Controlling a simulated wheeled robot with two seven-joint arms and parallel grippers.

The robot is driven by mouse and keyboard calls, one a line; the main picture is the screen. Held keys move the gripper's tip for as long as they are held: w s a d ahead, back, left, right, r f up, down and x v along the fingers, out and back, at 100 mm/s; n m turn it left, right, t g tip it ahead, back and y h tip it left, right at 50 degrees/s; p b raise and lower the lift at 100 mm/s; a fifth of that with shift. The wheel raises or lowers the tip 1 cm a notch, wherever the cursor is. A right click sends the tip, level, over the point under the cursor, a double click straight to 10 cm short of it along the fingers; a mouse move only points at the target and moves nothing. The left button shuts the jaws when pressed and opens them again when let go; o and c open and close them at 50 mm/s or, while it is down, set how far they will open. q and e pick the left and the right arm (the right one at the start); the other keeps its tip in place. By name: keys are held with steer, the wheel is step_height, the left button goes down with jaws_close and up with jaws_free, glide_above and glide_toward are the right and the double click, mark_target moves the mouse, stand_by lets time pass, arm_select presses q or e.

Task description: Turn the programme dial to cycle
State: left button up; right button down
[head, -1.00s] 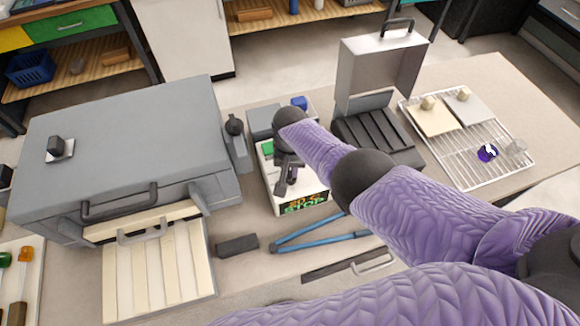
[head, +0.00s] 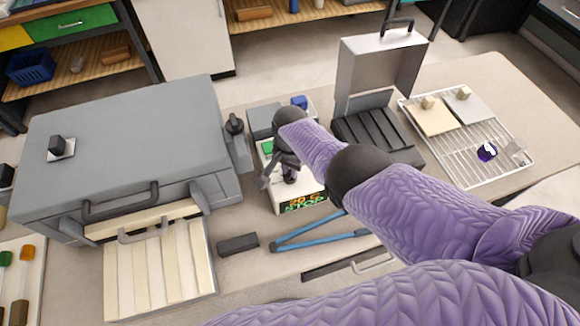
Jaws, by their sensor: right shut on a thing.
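The controller is a white box (head: 283,205) with a small lit display (head: 306,201) on its front, standing between the large grey kiln and the open metal case. The display has orange and green characters, too small to read surely. My right gripper (head: 278,180) is over the top of the white box, reached from the right by my purple sleeved arm. It is shut on the programme dial, which the dark fingers and wrist mostly hide; where its pointer stands cannot be told. A green patch (head: 267,147) shows on the box beside the wrist. My left gripper is not in view.
The grey kiln (head: 120,130) stands at left, with a slatted tray (head: 160,265) before it. Blue-handled tongs (head: 310,243) and a dark block (head: 238,244) lie in front of the box. A wire rack (head: 460,150) is at right.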

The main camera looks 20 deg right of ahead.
steer(key=c, duration=0.6)
jaws_free()
steer(key=shift+c, duration=0.2)
step_height(320, 180, up, 10)
steer(key=p, duration=0.8)
